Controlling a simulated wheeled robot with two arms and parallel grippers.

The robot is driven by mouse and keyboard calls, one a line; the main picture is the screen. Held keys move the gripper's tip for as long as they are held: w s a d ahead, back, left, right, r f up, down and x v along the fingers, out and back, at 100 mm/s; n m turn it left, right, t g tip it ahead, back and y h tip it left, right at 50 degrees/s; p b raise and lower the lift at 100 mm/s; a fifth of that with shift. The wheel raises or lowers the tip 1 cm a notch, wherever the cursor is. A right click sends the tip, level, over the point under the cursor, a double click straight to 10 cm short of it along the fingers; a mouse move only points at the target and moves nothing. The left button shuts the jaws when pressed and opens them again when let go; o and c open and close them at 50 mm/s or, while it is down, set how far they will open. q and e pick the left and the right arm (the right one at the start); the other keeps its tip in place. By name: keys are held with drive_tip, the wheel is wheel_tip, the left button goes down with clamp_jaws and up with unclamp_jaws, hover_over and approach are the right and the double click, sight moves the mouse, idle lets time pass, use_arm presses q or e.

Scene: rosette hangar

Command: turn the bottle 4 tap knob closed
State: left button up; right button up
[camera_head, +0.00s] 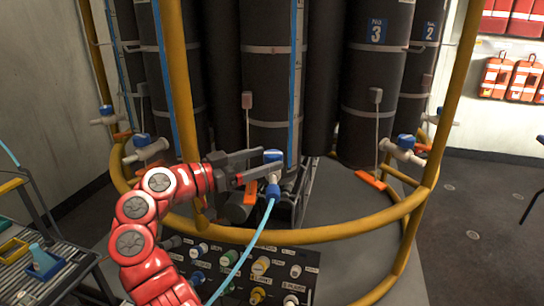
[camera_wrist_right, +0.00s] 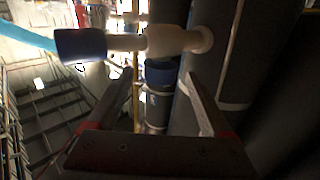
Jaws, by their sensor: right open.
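A tap with a blue knob (camera_head: 272,156) stands at the foot of the central dark bottle (camera_head: 268,90). I see no number on that bottle. Below the knob, a blue connector (camera_head: 272,191) joins a light-blue hose. My right gripper (camera_head: 264,164) is open, with its fingertips close to the left side of the knob; contact is unclear. In the right wrist view, the white tap body (camera_wrist_right: 172,41) lies across the top, with the blue connector (camera_wrist_right: 80,45) at left. A blue part (camera_wrist_right: 160,72), perhaps the knob, shows between the open fingers (camera_wrist_right: 163,88). My left gripper is out of view.
A yellow ring rail (camera_head: 330,232) curves around the bottles. Other blue-knobbed taps stand left (camera_head: 144,148) and right (camera_head: 403,150). A dark panel with several coloured fittings (camera_head: 240,275) lies below. A tool cart (camera_head: 50,270) stands at lower left.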

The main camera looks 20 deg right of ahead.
drive_tip(key=v, duration=1.4)
drive_tip(key=shift+a, duration=0.15)
